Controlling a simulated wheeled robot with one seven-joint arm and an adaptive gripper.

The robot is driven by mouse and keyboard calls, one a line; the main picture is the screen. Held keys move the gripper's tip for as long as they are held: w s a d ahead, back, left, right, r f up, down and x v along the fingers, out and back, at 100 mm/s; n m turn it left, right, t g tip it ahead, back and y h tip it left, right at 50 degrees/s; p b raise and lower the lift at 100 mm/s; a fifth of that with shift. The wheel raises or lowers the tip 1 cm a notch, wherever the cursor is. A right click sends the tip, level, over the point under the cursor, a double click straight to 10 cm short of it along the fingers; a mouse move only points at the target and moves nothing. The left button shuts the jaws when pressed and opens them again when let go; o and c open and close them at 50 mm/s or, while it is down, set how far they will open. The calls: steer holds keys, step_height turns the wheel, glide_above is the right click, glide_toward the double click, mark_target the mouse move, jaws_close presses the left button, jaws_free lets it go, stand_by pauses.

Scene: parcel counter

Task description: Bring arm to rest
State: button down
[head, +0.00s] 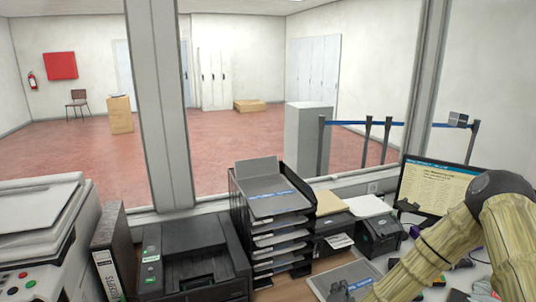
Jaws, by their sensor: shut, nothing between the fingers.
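My arm (447,248) shows at the right of the head view, in a pale ribbed cover with a dark rounded joint (499,185) at its top. One link runs down and left from the joint, and another runs down at the right edge. The arm hangs over the right part of the counter and hides some of it. The lower end of the arm is cut off by the bottom edge of the picture. I cannot make out my gripper there, so its place relative to the counter is hidden.
A monitor (437,184) stands behind my arm. A stack of trays (273,215), a black printer (187,262), a binder (112,255) and a white copier (40,230) crowd the left and middle. A grey tray (335,275) with small dark items lies left of my arm. Window posts stand behind.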

steer(key=shift+n+g+y, duration=0.3)
steer(key=shift+n+y, duration=0.1)
steer(key=shift+n, duration=0.2)
steer(key=f, duration=0.1)
steer(key=a+f, duration=0.1)
steer(key=s+f, duration=0.1)
steer(key=shift+a+f, duration=0.35)
steer(key=shift+f, duration=0.05)
steer(key=s+a+f+n+g+y+b, duration=0.2)
steer(key=s+f+n+g, duration=0.1)
steer(key=s+f, duration=0.5)
steer(key=s+a+f+n+g+y+b, duration=0.2)
steer(key=s+a+f+n+g+b, duration=0.15)
steer(key=s+f, duration=0.55)
steer(key=s+d+f+n+g+b, duration=0.2)
steer(key=s+d+f+n+g, duration=0.1)
steer(key=s, duration=1)
steer(key=s+d+f+n+g+h+b, duration=0.1)
steer(key=s+d+f+n+g+b, duration=0.1)
steer(key=s, duration=1.1)
step_height(320, 180, down, 3)
steer(key=d+n+g, duration=0.1)
steer(key=g, duration=0.1)
steer(key=shift+s+d+f+g, duration=0.15)
steer(key=shift+s+d+g, duration=0.05)
steer(key=shift+s+g, duration=0.15)
